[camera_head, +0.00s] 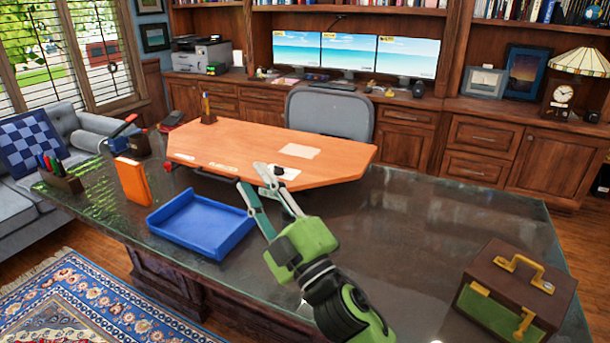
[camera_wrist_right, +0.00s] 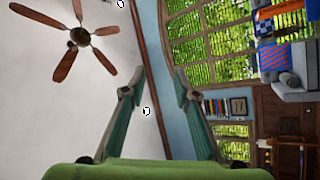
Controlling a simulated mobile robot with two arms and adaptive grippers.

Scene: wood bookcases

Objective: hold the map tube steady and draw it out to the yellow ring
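I cannot make out a map tube or a yellow ring in either view. My right gripper (camera_head: 254,178) is above the dark desk in the head view, between the blue tray and the raised orange-brown desktop. Its two fingers are apart with nothing between them. The right wrist view shows the same gripper (camera_wrist_right: 158,78) open and empty, facing the ceiling and windows. My left gripper is in neither view.
The dark glossy desk (camera_head: 430,235) carries a blue tray (camera_head: 205,240), an orange book (camera_head: 132,181), a pen holder (camera_head: 62,181) and the orange-brown desktop (camera_head: 240,147). A brown case (camera_head: 545,290) with yellow handles stands at right. The desk's right middle is clear.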

